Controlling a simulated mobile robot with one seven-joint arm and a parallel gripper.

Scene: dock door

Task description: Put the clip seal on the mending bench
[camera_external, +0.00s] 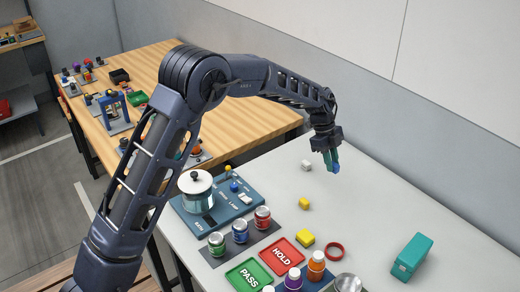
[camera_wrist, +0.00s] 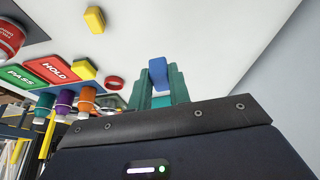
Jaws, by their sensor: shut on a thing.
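My gripper (camera_external: 332,163) has teal fingers and is over the far part of the grey-white table. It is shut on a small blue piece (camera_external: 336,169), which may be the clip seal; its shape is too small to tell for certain. In the wrist view my gripper (camera_wrist: 158,88) shows the blue piece (camera_wrist: 158,72) between the fingertips. Whether it touches the table is not clear. No label shows which surface is the mending bench: there is the grey-white table (camera_external: 375,210), and a wooden bench (camera_external: 235,120) behind my arm.
Near the gripper lie a white cube (camera_external: 307,165) and a yellow block (camera_external: 304,203). Closer are a red ring (camera_external: 334,250), a teal box (camera_external: 412,257), the red HOLD tray (camera_external: 282,257), the green PASS tray (camera_external: 249,276) and several jars. The wooden bench holds fixtures and has bare wood at right.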

